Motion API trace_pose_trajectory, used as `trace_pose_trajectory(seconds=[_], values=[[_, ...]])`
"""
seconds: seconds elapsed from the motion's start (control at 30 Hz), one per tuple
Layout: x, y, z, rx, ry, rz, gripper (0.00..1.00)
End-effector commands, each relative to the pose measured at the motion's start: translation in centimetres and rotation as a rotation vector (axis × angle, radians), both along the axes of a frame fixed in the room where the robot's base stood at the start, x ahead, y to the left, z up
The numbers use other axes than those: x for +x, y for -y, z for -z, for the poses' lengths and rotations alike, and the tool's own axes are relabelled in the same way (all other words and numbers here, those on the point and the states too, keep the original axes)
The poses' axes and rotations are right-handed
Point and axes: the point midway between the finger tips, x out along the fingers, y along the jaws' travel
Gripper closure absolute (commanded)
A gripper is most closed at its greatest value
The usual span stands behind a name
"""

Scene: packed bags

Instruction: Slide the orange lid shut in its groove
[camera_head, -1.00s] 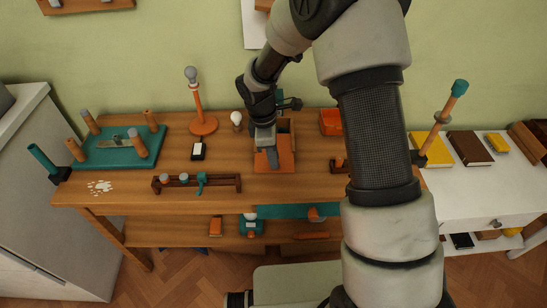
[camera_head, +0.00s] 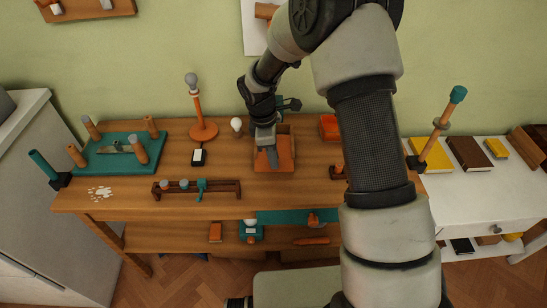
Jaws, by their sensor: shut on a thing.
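The orange lid (camera_head: 286,158) lies flat over the front part of a small brown wooden box (camera_head: 293,137) near the middle of the workbench. The back part of the box shows a dark opening, partly hidden by my gripper. My gripper (camera_head: 272,160) points down onto the lid from behind and is shut on it, its fingers near the lid's middle. The fingers hide part of the lid. The groove is too small to make out.
An orange lamp stand (camera_head: 203,131), a white bulb (camera_head: 236,125) and a black-and-white block (camera_head: 198,156) stand to the left. A dark rack (camera_head: 222,188) lies in front-left. An orange bin (camera_head: 328,127) is close on the right, beside my arm.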

Motion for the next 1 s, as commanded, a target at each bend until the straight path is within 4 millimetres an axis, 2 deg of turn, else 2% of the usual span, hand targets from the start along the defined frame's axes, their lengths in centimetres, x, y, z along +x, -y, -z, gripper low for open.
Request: trace_pose_trajectory(seconds=[1.0], values=[[2.5,0.2,0.0,0.000,-0.001,0.000,1.00]])
